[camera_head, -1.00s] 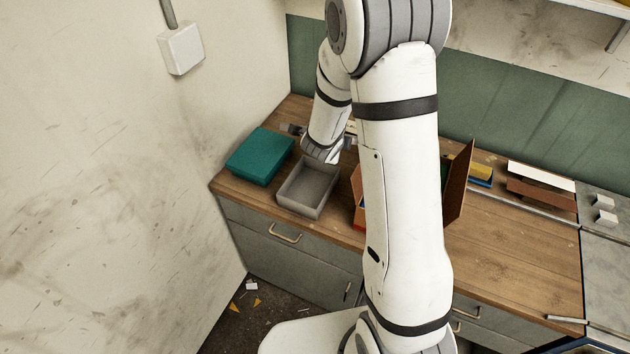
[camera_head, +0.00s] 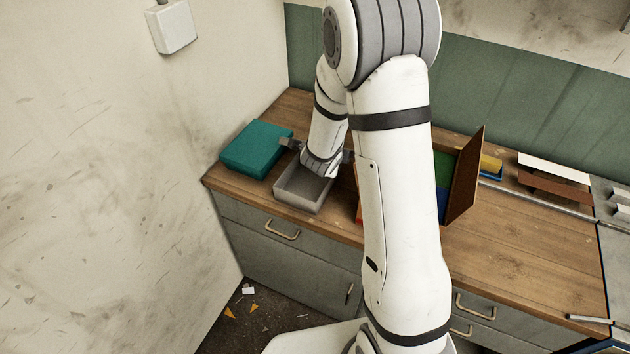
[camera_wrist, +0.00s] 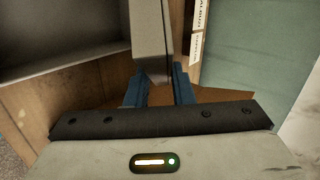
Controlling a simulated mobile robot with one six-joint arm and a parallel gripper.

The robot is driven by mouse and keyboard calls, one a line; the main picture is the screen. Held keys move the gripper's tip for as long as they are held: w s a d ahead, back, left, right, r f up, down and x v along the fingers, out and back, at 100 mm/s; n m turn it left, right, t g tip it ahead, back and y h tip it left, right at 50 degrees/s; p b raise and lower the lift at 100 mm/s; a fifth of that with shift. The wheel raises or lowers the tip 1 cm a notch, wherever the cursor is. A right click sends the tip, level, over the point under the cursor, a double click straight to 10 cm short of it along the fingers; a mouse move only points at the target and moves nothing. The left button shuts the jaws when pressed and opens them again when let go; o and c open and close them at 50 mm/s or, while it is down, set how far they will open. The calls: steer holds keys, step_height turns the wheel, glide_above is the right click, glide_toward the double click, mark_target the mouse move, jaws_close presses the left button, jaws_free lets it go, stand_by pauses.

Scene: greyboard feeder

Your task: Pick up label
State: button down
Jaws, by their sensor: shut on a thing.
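In the head view my wrist is over the back of the grey tray, and the fingertips are hidden.
The open grey tray (camera_head: 300,205) stands on the wooden worktop (camera_head: 510,235). A teal box (camera_head: 256,147) is left of it. An open box with a brown flap (camera_head: 465,178) stands partly behind my arm. The worktop at right front is clear.

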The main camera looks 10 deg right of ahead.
steer(key=shift+f, duration=0.1)
steer(key=c, duration=1.4)
jaws_free()
steer(key=p+v, duration=0.4)
steer(key=v, duration=0.4)
step_height(320, 180, up, 8)
steer(key=s+a+p, duration=0.1)
steer(key=s+p, duration=0.1)
steer(key=p, duration=0.4)
